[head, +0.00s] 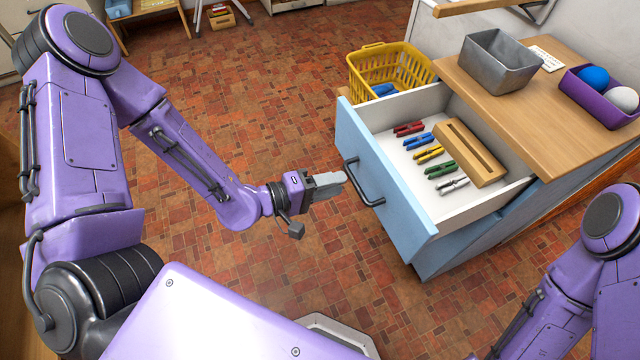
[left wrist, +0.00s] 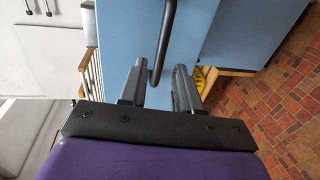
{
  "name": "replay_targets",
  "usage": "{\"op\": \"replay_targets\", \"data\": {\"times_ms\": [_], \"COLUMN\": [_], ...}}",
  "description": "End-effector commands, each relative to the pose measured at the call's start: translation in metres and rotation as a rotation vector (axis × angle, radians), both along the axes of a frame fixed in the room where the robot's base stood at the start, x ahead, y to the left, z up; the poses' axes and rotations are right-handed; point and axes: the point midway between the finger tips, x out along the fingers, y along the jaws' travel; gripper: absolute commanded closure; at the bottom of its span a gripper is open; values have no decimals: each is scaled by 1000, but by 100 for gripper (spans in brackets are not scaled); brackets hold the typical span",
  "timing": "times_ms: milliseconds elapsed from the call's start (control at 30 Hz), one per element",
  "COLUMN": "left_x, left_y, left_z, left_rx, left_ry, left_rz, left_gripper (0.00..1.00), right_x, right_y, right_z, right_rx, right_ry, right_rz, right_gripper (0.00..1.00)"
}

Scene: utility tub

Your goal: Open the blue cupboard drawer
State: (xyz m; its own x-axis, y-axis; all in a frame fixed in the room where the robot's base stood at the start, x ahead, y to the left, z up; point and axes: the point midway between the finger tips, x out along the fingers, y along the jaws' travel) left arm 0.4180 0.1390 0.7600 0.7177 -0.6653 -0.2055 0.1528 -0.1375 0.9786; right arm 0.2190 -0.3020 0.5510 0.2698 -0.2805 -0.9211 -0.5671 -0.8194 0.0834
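The blue cupboard drawer (head: 385,165) is pulled well out of the blue cupboard (head: 460,245), with its white inside showing. Its dark bar handle (head: 364,184) is on the light blue front. My left gripper (head: 338,178) is at the handle's near-left side, its fingertips close to the bar. In the left wrist view the two fingers (left wrist: 158,88) are apart, and one end of the handle (left wrist: 163,45) shows between them with gaps on both sides. I cannot tell whether a finger touches the bar. My right gripper is out of view; only part of that arm shows.
The drawer holds several coloured clothes pegs (head: 430,152) and a slotted wooden block (head: 470,152). On the wooden top stand a grey metal bin (head: 498,62) and a purple box (head: 600,103) with balls. A yellow basket (head: 392,68) is behind the drawer. The tiled floor (head: 270,110) before it is clear.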

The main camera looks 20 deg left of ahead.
Motion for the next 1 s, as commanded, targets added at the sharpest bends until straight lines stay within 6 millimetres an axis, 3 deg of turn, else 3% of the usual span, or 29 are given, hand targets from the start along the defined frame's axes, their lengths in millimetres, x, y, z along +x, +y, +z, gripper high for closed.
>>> {"op": "replay_targets", "data": {"times_ms": [167,333,900,1000], "left_x": [-25,-35,-36,-23], "left_y": [25,33,34,53], "left_z": [10,11,10,-2], "left_rx": [1,-1,24,144], "left_ry": [-2,-1,-22,-31], "left_rz": [2,0,-7,88], "left_gripper": [68,68,68,68], "right_x": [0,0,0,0], "right_y": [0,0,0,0], "right_z": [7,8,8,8], "right_rx": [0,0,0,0], "right_ry": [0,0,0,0], "right_rz": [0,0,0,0], "right_gripper": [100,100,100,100]}}
